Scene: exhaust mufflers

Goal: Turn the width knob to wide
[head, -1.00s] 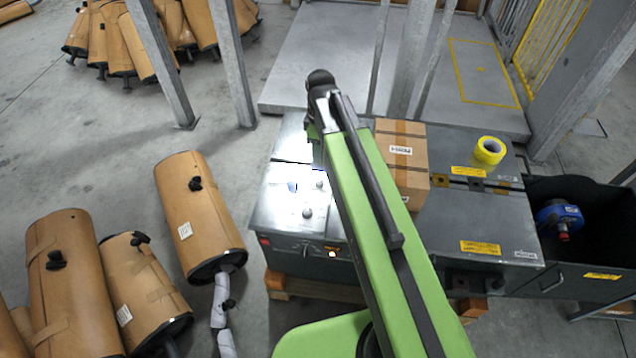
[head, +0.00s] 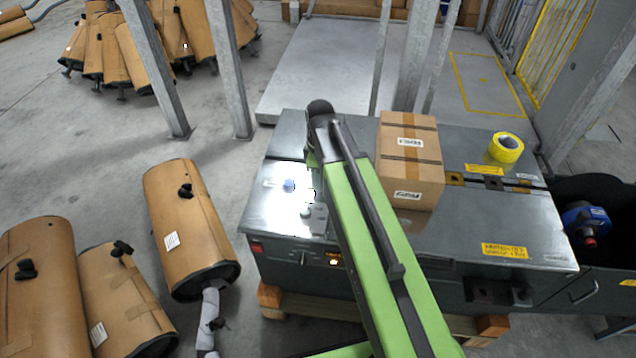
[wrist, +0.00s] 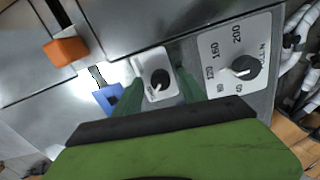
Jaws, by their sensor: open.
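In the wrist view, a small black knob (wrist: 160,79) with a pale pointer sits on a small white plate. The pointer is toward the lower left in that picture; the plate's lettering is too small to read. My gripper (wrist: 161,86) is open, with one green finger on each side of this knob. I cannot tell whether the fingers touch it. A larger black dial (wrist: 244,67) on a numbered plate is to the right, outside the fingers. In the head view my arm crosses the grey machine (head: 470,225), and my gripper is hidden.
A blue part (wrist: 108,98) and an orange part (wrist: 66,51) are left of the fingers. A cardboard box (head: 410,165) and yellow tape roll (head: 506,148) stand on the machine. A black bin (head: 600,195) is at right.

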